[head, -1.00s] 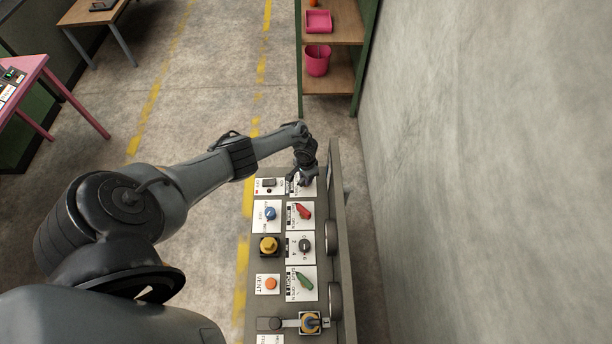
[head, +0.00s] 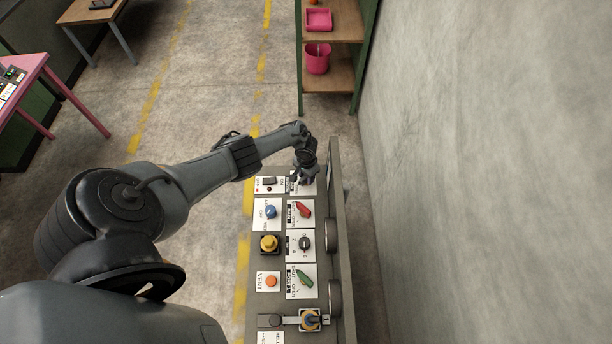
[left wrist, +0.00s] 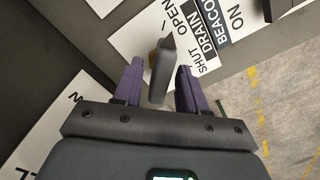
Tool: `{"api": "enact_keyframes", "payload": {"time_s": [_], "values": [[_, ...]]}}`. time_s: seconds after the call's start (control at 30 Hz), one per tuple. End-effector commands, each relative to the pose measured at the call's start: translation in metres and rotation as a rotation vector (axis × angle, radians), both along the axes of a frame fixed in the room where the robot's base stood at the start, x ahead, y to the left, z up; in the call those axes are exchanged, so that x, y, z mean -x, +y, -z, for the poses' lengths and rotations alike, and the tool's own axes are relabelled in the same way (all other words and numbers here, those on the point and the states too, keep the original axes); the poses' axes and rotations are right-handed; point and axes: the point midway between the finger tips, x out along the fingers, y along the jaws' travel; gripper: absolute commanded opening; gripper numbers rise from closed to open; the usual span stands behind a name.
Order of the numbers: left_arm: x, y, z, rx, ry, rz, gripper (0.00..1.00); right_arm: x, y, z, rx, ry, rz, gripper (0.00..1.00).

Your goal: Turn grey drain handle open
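The grey drain handle (left wrist: 160,70) stands on a white plate (left wrist: 143,42) lettered SHUT, DRAIN and OPEN, in the left wrist view. Its far, pointed end lies closer to the word OPEN than to SHUT. My left gripper (left wrist: 158,68) has its two purple fingers on either side of the handle, with a gap on the left and a narrower one on the right. In the head view my left gripper (head: 303,180) is over the far right end of the panel and hides the handle there. My right gripper is in neither view.
The panel (head: 286,226) carries a red handle (head: 302,209), a blue knob (head: 270,212), a yellow knob (head: 268,243) and a green handle (head: 304,279), close together. A raised edge (head: 342,240) runs along its right side. A shelf (head: 330,90) stands beyond it.

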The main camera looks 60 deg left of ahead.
Motion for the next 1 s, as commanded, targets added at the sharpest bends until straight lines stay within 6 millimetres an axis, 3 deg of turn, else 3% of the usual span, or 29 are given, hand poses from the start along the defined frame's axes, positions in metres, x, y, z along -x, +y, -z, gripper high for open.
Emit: {"api": "enact_keyframes", "payload": {"time_s": [0.43,0.77,1.0], "values": [[0.0,0.001,-0.009,-0.002,0.0,0.001,0.46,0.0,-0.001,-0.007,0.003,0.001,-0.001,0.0],[0.001,0.001,-0.062,-0.003,-0.001,0.003,0.46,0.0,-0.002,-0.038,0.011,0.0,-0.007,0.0],[0.0,0.001,-0.094,-0.001,-0.001,0.002,0.46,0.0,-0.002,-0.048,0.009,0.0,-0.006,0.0]]}}
